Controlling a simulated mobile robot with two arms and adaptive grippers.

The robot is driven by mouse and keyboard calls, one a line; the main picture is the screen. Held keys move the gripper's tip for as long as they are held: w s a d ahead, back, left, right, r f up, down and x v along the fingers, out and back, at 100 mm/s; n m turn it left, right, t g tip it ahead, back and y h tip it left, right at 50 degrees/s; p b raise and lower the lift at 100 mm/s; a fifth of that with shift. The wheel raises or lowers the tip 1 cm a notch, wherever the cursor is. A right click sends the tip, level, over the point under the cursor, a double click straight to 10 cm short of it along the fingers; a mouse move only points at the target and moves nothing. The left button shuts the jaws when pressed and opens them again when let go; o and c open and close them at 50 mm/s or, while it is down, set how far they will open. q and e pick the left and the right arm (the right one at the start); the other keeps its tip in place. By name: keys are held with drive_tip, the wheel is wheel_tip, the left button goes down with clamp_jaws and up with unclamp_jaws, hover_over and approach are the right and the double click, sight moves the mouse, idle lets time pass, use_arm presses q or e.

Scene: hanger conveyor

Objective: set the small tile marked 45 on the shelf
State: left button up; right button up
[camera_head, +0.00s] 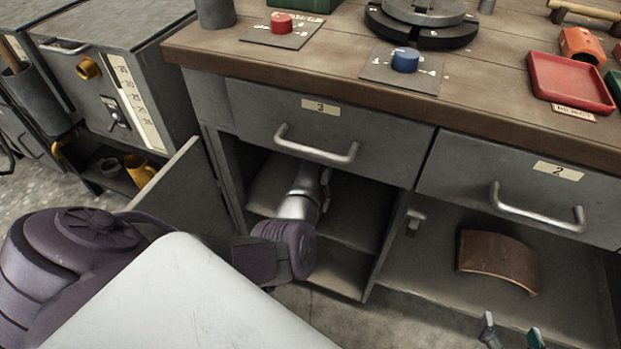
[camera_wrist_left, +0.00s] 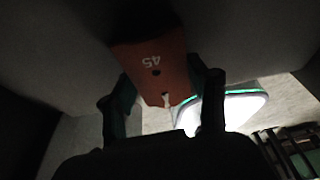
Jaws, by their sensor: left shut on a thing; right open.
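In the head view my left arm reaches into the open cabinet below drawer 3, over the inner shelf (camera_head: 358,218); the gripper's fingers and the tile are hidden there. I cannot tell whether the tile touches the shelf. My right gripper (camera_head: 511,337) is open and empty at the bottom right, in front of the other cabinet opening.
An open cabinet door (camera_head: 186,192) stands left of the opening. Drawer 3 (camera_head: 325,130) and drawer 2 (camera_head: 520,190) are shut above. A curved brown piece (camera_head: 497,260) lies in the right compartment. The workbench top (camera_head: 320,50) holds a red tray (camera_head: 568,82) and two knobs.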

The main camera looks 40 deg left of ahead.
idle(0.3)
use_arm(q)
drive_tip(key=o, duration=1.4)
drive_tip(key=shift+f, duration=0.1)
drive_tip(key=shift+c, duration=0.2)
